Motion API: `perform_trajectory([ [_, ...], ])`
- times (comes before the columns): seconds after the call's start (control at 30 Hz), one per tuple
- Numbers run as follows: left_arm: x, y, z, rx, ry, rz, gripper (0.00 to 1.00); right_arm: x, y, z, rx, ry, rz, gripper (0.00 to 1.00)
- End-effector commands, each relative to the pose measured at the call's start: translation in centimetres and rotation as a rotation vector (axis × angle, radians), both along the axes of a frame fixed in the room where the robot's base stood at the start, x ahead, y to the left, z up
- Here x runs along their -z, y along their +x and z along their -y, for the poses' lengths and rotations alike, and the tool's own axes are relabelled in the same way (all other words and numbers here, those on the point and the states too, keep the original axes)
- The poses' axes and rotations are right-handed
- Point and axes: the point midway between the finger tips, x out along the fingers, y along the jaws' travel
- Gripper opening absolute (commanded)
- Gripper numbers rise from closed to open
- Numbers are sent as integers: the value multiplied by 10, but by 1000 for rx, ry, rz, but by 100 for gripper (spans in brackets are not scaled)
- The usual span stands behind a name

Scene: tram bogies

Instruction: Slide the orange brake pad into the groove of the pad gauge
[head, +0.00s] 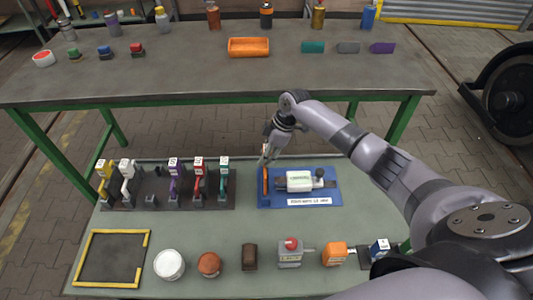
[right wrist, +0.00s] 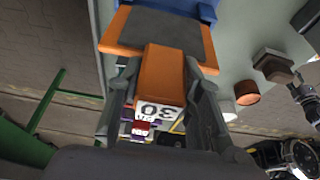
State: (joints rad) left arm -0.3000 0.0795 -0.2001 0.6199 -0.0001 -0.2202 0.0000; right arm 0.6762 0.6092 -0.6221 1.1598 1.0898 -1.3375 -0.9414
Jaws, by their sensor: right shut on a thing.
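The pad gauge is a blue base (head: 330,198) with a white and grey block (head: 300,181) and a white label strip on the near table. My right gripper (head: 266,163) is above the left end of the base, pointing down, shut on the orange brake pad (head: 265,185). The pad stands upright at that end. In the right wrist view, the pad's orange grip (right wrist: 164,72), labelled 30, sits between my fingers, with a dark-faced plate beyond it close to the blue base (right wrist: 203,8). I cannot tell whether the pad is inside the groove.
A dark rack (head: 153,201) with several coloured labelled pads stands left of the gauge. Along the front are a yellow-black frame (head: 145,262), a white tub (head: 169,264), a brown cylinder (head: 209,264) and a red-button box (head: 290,254). An orange tray (head: 248,47) is on the far table.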

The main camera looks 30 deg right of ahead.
Motion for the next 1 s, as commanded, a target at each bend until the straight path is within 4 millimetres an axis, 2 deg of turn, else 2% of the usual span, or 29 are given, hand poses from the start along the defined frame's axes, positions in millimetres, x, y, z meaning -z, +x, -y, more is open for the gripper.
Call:
perform_trajectory([
  [1.0,15,0,0,0,0,0,40,25,1,0,1,1,3,0],
])
